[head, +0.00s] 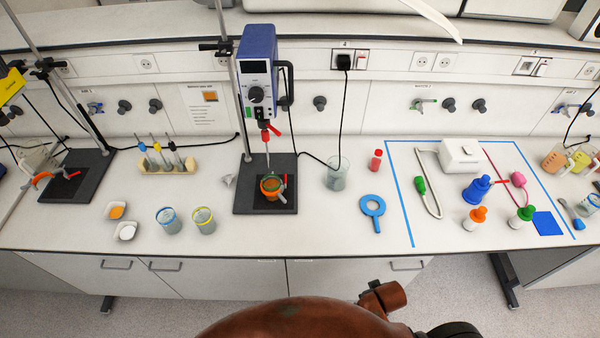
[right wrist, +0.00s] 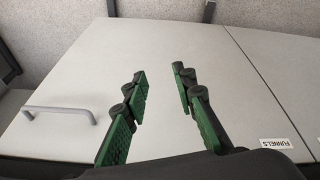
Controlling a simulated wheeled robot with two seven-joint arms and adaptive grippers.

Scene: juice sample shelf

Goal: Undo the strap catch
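A beaker with orange contents (head: 271,188) stands on the black base plate of the blue overhead stirrer (head: 258,70). Orange and green band parts show around the beaker; they are too small to tell where a catch sits or whether it is closed. My right gripper (right wrist: 158,90) is open and empty in the right wrist view, in front of the cabinet doors. My left gripper is in neither view.
Two beakers (head: 169,220) and two small dishes (head: 117,211) stand left of the stirrer. Blue tape (head: 400,196) borders several bottles. The front bench strip is clear.

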